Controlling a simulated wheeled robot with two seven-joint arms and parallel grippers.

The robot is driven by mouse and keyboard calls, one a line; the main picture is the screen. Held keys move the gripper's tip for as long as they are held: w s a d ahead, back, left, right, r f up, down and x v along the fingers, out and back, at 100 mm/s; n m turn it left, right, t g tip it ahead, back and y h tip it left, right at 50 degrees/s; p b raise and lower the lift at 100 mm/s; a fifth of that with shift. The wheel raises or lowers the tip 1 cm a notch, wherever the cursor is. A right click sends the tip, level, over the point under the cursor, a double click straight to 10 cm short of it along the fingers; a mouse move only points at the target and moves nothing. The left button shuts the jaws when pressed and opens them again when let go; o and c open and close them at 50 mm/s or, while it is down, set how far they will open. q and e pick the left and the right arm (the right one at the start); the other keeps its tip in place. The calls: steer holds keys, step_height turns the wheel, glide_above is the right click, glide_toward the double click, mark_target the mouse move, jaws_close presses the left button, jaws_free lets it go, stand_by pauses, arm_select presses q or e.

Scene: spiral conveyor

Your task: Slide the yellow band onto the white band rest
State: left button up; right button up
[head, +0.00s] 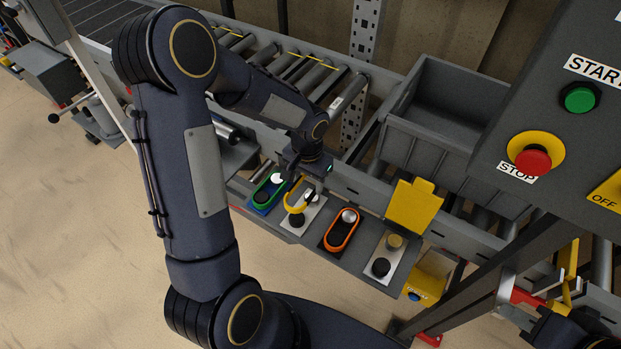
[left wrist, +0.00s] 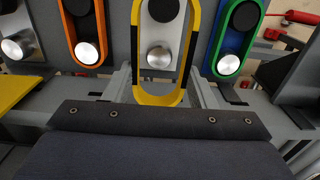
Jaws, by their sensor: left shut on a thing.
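My left gripper (head: 307,183) is shut on the yellow band (head: 289,207), over a pale rest (head: 294,223) with a black peg and a silver peg. The band looks tilted in the head view. In the left wrist view the yellow band (left wrist: 138,50) frames the pale rest (left wrist: 158,35) and both pegs. I cannot tell whether it is around the pegs or above them. Its far end is cut off there. Another pale rest (head: 391,256) to the right has two pegs and no band. My right gripper (head: 535,290) is at the lower right, and its jaw state is unclear.
A green band (head: 256,192) lies on a blue rest to the left. An orange band (head: 329,243) lies on a dark rest to the right. A yellow flap (head: 413,205) stands behind the bare rest. A grey bin (head: 440,110) and the control box (head: 560,60) are further right.

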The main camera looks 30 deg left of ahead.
arm_select(q)
steer(key=shift+f, duration=0.1)
step_height(320, 180, down, 6)
steer(key=b, duration=0.5)
steer(key=shift+b, duration=0.3)
steer(key=shift+f, duration=1.5)
stand_by(1.8)
steer(key=o, duration=0.9)
steer(key=shift+r, duration=3.9)
